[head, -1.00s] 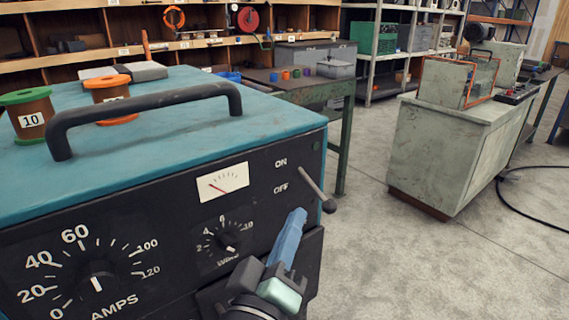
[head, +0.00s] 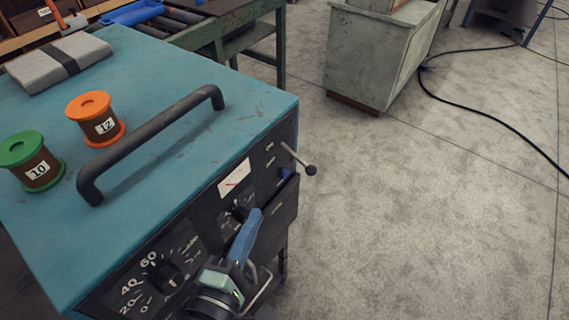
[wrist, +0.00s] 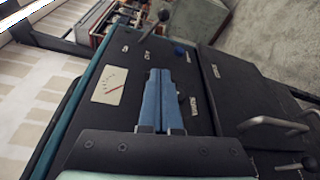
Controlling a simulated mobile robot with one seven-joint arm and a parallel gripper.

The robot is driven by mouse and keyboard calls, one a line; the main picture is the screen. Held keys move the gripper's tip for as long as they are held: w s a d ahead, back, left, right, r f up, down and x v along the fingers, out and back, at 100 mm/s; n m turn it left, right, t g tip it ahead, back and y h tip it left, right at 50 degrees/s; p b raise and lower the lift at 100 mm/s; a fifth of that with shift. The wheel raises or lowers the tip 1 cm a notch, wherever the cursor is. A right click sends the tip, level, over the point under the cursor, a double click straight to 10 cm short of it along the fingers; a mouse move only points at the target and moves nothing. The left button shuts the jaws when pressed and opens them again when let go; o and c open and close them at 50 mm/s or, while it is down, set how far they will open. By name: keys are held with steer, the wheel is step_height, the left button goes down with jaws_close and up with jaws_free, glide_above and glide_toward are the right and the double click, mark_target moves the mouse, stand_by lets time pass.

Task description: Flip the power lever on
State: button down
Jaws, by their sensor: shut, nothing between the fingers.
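The power lever (head: 298,158) is a thin metal rod with a dark ball knob, sticking out of the dark front panel of a teal welder beside the ON and OFF labels. In the wrist view the lever (wrist: 152,27) is at the top, its knob up and right of its base. My gripper (head: 256,213) has blue fingers and is in front of the panel, below and left of the lever in the head view. In the wrist view its fingertips (wrist: 160,72) lie together, empty, pointing toward the lever side and apart from the lever.
The welder's top (head: 190,130) carries a black handle (head: 150,140), a green spool (head: 35,165) and an orange spool (head: 95,118). A grey cabinet (head: 380,55) and a black cable (head: 480,118) are on the floor beyond. The floor right of the welder is clear.

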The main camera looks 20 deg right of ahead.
mark_target(297, 158)
steer(key=shift+s, duration=0.1)
stand_by(0.3)
steer(key=p+x, duration=0.2)
steer(key=x, duration=0.8)
steer(key=shift+s+d+r+p, duration=0.1)
steer(key=shift+s+d+p, duration=0.15)
steer(key=shift+d, duration=0.35)
steer(key=shift+s+d+r+p, duration=0.1)
steer(key=shift+d+p, duration=0.1)
steer(key=shift+d, duration=0.45)
steer(key=shift+s+d+r+p, duration=0.1)
steer(key=shift+s+d+p, duration=0.15)
steer(key=shift+d, duration=0.35)
